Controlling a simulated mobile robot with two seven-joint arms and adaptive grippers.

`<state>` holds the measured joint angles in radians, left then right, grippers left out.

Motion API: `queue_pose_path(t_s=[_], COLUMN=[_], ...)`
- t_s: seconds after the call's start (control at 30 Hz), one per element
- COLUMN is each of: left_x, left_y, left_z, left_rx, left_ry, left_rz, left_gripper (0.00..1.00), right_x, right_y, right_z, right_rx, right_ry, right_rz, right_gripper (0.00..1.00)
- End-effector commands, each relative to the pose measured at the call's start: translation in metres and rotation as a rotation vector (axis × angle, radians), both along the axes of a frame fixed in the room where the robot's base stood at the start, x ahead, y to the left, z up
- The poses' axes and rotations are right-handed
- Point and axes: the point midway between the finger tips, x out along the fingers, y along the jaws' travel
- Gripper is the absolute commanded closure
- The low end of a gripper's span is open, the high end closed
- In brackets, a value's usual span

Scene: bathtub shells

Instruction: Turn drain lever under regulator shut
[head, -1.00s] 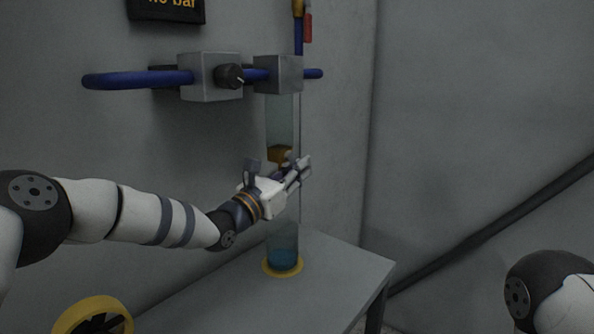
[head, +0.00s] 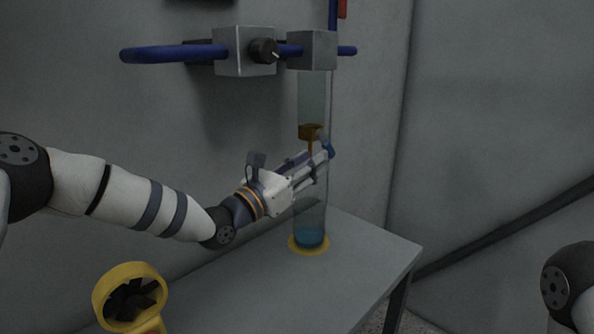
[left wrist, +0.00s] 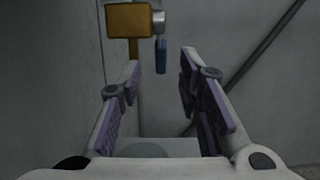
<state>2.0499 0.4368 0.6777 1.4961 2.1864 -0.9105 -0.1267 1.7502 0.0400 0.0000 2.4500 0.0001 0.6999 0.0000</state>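The regulator (head: 245,52) is a grey block with a black knob on the wall at upper middle. A second grey block (head: 312,49) sits right of it, above a clear tube. A brass drain valve (head: 310,131) sits in the tube; it shows large in the left wrist view (left wrist: 129,20). Its short blue lever (left wrist: 161,57) hangs down beside it. In the head view the lever (head: 328,149) is partly hidden by my fingers. My left gripper (head: 316,163) is open, its fingertips near the lever. In the wrist view the lever appears between the fingers, contact unclear. My right gripper is out of view.
The clear tube (head: 311,212) holds blue liquid at its bottom and stands in a yellow ring on a grey table (head: 255,275). A yellow fan-like device (head: 130,290) is at lower left. A blue pipe (head: 165,53) runs along the wall. A dark diagonal pipe crosses the right wall.

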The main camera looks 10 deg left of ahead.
Motion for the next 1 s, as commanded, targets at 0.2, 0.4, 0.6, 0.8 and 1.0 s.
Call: queue_pose_path(t_s=[0.2, 0.4, 0.6, 0.8, 1.0], left_x=[-0.036, -0.046, -0.046, -0.07, -0.086], left_y=[0.027, 0.033, 0.032, 0.044, 0.068], left_z=[-0.01, -0.013, -0.012, -0.007, -0.016], left_rx=[-0.001, 0.001, 0.003, 0.155, 0.232], left_ry=[0.001, -0.002, 0.0, 0.173, 0.317], left_rz=[0.001, 0.0, -0.002, -0.036, -0.002], left_gripper=[0.68, 0.68, 0.77, 1.0, 1.0], right_x=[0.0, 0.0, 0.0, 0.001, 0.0], right_y=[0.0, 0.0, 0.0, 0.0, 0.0], right_z=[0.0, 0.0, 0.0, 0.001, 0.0], right_rx=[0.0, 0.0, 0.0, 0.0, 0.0], right_ry=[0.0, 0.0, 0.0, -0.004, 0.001], right_rz=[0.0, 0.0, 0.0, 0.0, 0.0], right_gripper=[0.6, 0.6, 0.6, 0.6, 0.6])
